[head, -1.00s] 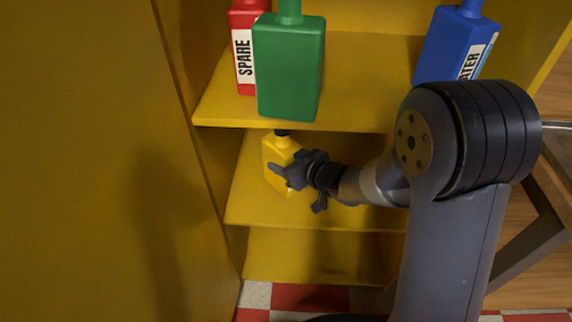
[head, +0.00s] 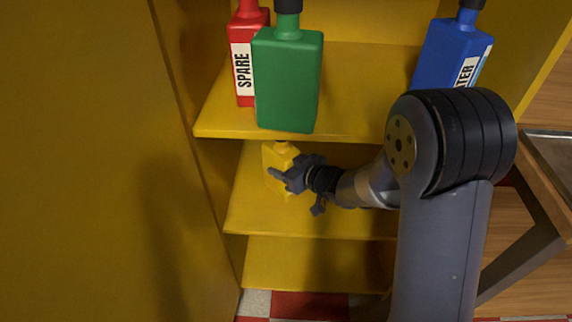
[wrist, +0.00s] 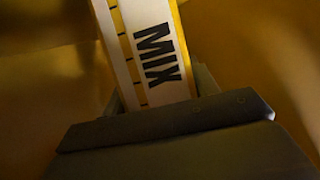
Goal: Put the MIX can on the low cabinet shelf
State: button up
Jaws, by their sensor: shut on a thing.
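My gripper (head: 287,180) is shut on the can and reaches in from the right. In the wrist view the can rises from between my gripper's jaws (wrist: 165,108). The can is inside the open cabinet, over the shelf (head: 300,217) below the bottles' shelf. I cannot tell whether its base touches that shelf.
A red SPARE bottle (head: 245,60), a green bottle (head: 288,80) and a blue bottle (head: 450,55) stand on the upper shelf (head: 350,90). A bare bottom board (head: 310,265) lies below. The cabinet's yellow side (head: 90,160) is at left.

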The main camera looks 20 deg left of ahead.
jog(key=shift+f+b, duration=0.5)
jog(key=shift+f, duration=0.05)
dwell(0.4)
jog(key=o, duration=1.1)
jog(key=shift+o, duration=0.6)
jog(key=o, duration=0.3)
jog(key=shift+d, duration=0.15)
jog(key=shift+s+d+r+p, duration=0.1)
jog(key=shift+s+d+p, duration=0.1)
jog(key=shift+s+d, duration=0.95)
jog(key=shift+s+d+r+p, duration=0.15)
jog(key=shift+s+d, duration=0.45)
jog(key=shift+d, duration=1)
jog(key=shift+s+d+f+p, duration=0.1)
jog(key=shift+s+d+p, duration=0.1)
jog(key=shift+s+d, duration=0.95)
jog(key=shift+w+d, duration=0.2)
jog(key=shift+w, duration=0.1)
